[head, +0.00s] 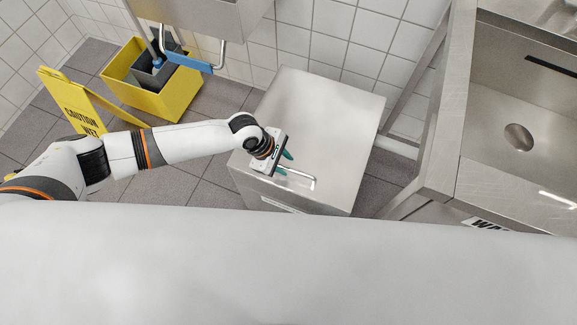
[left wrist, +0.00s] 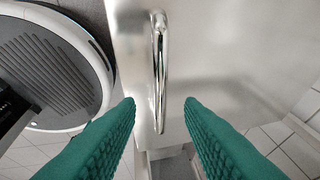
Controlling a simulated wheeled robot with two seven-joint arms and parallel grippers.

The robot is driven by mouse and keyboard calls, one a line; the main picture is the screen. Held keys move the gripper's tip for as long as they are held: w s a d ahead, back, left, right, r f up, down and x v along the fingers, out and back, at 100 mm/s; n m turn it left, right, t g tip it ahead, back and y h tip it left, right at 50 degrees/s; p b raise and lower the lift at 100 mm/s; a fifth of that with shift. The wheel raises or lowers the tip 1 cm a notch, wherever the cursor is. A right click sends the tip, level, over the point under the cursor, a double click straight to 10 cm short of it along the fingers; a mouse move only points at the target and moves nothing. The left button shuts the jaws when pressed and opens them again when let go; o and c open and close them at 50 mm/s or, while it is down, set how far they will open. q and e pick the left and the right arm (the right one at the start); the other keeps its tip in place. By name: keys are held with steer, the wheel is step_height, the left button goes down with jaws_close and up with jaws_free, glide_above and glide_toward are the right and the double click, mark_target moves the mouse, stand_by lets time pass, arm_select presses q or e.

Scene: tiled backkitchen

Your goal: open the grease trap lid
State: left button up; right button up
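The grease trap (head: 318,105) is a brushed steel box on the floor, and its flat top lid looks shut. A shiny bar handle (head: 300,177) sits near the lid's front edge. The handle also shows upright in the picture in the left wrist view (left wrist: 158,65). My left gripper (head: 284,163) is at the handle's left end in the head view. Its two teal fingers (left wrist: 160,102) are spread apart, and the handle's lower end appears in the gap between their tips. I see no finger touching the bar. My right gripper is in neither view.
A steel sink unit (head: 450,120) stands right of the box. A yellow bucket (head: 185,95) and a yellow caution sign (head: 75,100) stand at the left. A steel basin (head: 205,20) with a blue-gripped lever hangs above and behind. Tiled walls close the back.

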mark_target(291, 169)
arm_select(q)
steer(key=shift+x, duration=1.75)
jaws_close()
